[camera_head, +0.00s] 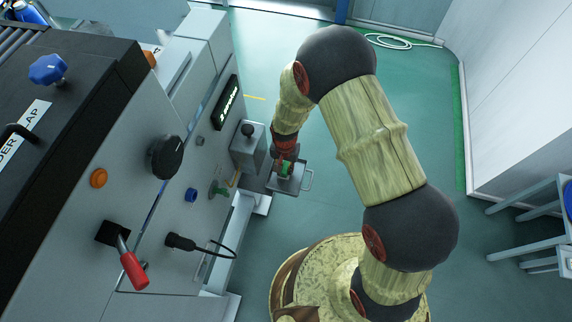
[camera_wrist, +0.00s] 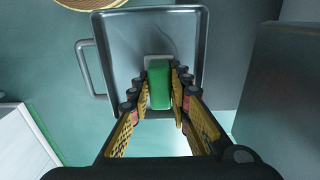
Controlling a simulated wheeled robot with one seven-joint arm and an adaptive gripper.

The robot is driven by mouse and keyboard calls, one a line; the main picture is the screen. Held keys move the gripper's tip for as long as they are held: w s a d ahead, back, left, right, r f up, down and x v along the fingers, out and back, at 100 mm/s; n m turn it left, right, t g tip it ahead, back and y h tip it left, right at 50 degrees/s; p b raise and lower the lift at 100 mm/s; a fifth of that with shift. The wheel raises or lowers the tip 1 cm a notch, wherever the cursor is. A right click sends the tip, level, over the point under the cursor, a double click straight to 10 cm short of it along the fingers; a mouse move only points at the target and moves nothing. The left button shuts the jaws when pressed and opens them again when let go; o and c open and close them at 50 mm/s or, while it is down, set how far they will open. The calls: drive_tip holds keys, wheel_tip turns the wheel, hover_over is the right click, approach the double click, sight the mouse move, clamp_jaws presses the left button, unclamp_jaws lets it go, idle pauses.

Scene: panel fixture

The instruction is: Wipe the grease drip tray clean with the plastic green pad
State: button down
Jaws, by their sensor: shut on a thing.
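The grease drip tray (camera_wrist: 118,45) is a grey metal tray with raised edges and a loop handle on its left side in the wrist view. In the head view the tray (camera_head: 297,178) sticks out low from the machine's side. My gripper (camera_wrist: 158,74) is over the tray, its yellow and black fingers shut on the green pad (camera_wrist: 159,92). The pad (camera_head: 285,169) shows small in the head view. A paler layer shows at the pad's far end. Faint darker streaks mark the tray floor. I cannot tell whether the pad touches it.
The machine panel (camera_head: 190,150) with knobs, a red-handled lever (camera_head: 133,268) and a black cable plug (camera_head: 180,241) stands left of the tray. A grey box with a black knob (camera_head: 248,146) is close beside the gripper. Green floor (camera_head: 330,205) lies open to the right.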

drive_tip(key=shift+s, duration=0.25)
drive_tip(key=shift+s+a+r+p, duration=0.1)
drive_tip(key=shift+s+a+p, duration=0.15)
drive_tip(key=shift+s, duration=0.45)
drive_tip(key=shift+s+a+f+p, duration=0.15)
drive_tip(key=shift+s+a, duration=0.15)
drive_tip(key=shift+s, duration=0.35)
drive_tip(key=shift+s+a+r+p, duration=0.15)
drive_tip(key=shift+s+a+p, duration=0.1)
drive_tip(key=shift+s, duration=0.45)
drive_tip(key=shift+w+d+b, duration=0.15)
drive_tip(key=shift+w+d, duration=0.05)
drive_tip(key=shift+w, duration=0.35)
drive_tip(key=shift+w+d+b, duration=0.15)
drive_tip(key=shift+w+d, duration=0.05)
drive_tip(key=shift+w, duration=0.35)
drive_tip(key=shift+w, duration=0.15)
drive_tip(key=shift+w+d, duration=0.3)
drive_tip(key=shift+w, duration=0.4)
drive_tip(key=shift+w+d, duration=0.25)
drive_tip(key=shift+w, duration=0.5)
drive_tip(key=shift+w+d, duration=0.3)
drive_tip(key=shift+w, duration=0.4)
